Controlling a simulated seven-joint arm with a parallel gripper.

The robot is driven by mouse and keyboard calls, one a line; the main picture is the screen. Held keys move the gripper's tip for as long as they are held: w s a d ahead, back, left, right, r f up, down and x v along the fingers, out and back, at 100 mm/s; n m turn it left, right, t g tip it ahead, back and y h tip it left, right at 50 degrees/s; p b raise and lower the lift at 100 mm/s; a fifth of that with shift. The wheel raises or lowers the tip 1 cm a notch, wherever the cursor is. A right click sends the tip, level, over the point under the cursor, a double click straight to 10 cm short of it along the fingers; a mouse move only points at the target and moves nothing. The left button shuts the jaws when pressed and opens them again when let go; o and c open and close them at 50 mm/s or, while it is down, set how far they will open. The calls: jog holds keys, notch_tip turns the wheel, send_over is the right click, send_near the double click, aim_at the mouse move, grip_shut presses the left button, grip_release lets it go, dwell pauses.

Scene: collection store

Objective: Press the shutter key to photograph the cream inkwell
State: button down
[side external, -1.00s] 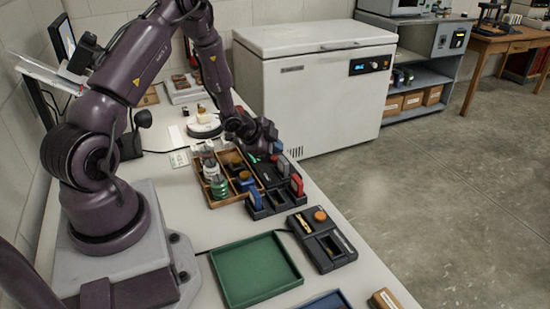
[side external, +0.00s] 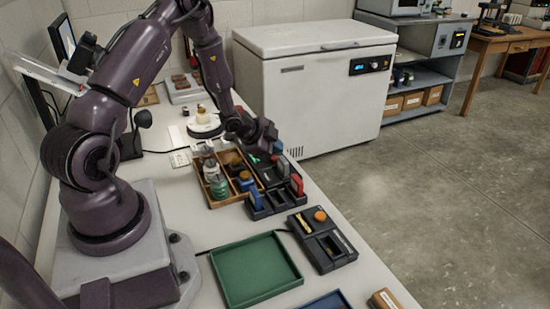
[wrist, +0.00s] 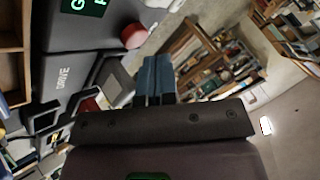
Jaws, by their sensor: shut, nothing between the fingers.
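A small cream object with a darker top, seemingly the cream inkwell (side external: 201,110), stands on a round white stand (side external: 205,126) at the back of the bench. My gripper (side external: 277,147) is low over the far end of the dark device beside the wooden tray. In the wrist view, its bluish fingers (wrist: 155,80) are together with nothing between them. A dark unit marked DRIVE (wrist: 65,75) lies to their left, with a red round button (wrist: 134,36) and a green lit display (wrist: 85,6). I cannot tell which part is the shutter key, or whether the fingertips touch anything.
A wooden compartment tray (side external: 212,203) holds several inkwells, including green and blue ones. A dark box with an orange knob (side external: 320,215) and an empty green tray (side external: 255,270) lie nearer. A white chest freezer (side external: 318,100) stands beyond the bench.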

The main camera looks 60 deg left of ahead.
aim_at(275, 159)
jog(key=shift+f, duration=0.4)
jog(key=shift+f, duration=0.45)
dwell(1.0)
jog(key=shift+r, duration=0.85)
jog(key=shift+r, duration=2.55)
